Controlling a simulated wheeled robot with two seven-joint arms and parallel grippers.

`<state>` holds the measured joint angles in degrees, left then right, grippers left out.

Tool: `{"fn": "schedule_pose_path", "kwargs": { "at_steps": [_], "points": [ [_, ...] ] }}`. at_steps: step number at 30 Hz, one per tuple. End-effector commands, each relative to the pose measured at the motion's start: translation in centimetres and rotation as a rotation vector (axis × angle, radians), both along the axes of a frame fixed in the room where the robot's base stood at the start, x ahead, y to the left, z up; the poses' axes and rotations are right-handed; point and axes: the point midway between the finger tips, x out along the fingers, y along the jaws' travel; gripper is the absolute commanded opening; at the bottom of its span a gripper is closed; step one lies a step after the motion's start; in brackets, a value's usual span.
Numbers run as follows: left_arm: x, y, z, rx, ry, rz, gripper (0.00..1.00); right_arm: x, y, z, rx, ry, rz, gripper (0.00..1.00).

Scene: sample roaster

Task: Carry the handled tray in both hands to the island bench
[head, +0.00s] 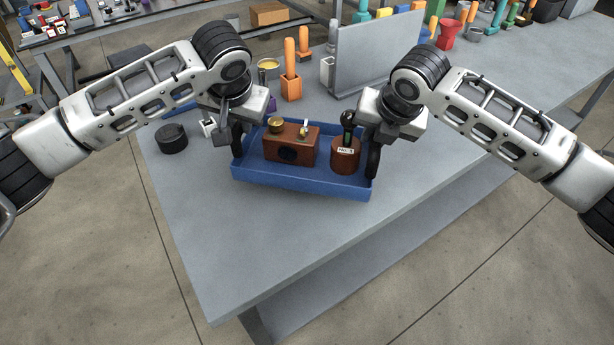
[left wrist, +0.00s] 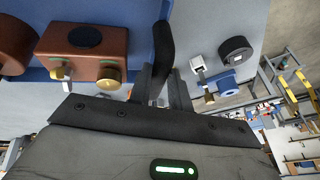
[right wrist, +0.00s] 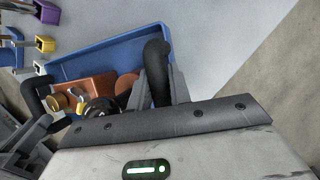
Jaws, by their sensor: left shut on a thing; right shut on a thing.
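The blue handled tray (head: 300,186) is at the grey bench in the head view, between my two grippers. It holds a brown box (head: 290,148) with brass and white fittings, and a round brown container (head: 345,158) with a black-handled tool and a label. My left gripper (head: 236,140) is shut on the tray's left black handle, which also shows in the left wrist view (left wrist: 164,50). My right gripper (head: 374,148) is shut on the right black handle, seen in the right wrist view (right wrist: 157,70). I cannot tell whether the tray touches the bench top.
The bench top (head: 220,240) is clear in front of the tray. A black round piece (head: 172,138) lies to the left. Behind stand an orange holder (head: 291,85) and a grey upright panel (head: 375,55). Another cluttered table (head: 60,40) is at the far left.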

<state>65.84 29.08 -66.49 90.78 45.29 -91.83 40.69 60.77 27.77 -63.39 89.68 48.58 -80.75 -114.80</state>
Motion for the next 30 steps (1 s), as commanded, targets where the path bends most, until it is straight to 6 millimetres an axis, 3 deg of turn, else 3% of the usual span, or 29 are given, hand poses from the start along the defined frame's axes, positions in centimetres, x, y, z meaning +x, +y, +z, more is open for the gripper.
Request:
{"fn": "schedule_pose_path", "kwargs": {
  "at_steps": [8, 27, 28, 30],
  "points": [
    [0.1, 0.3, -0.8, 0.004, -0.005, 0.007, 0.0, 0.2, -0.2, -0.8, -0.002, -0.005, -0.005, 0.0],
    [0.1, 0.3, -5.0, 0.004, -0.005, 0.007, 0.0, 0.2, -0.2, -5.0, -0.002, -0.005, -0.005, 0.0],
    [0.1, 0.3, -4.8, 0.005, 0.0, 0.007, 0.28, 0.1, -0.3, -4.8, -0.005, 0.0, -0.005, 0.28],
    [0.0, 0.2, -4.7, 0.005, 0.0, 0.005, 0.41, 0.0, -0.2, -4.7, -0.004, 0.001, -0.005, 0.41]
  ]
}}
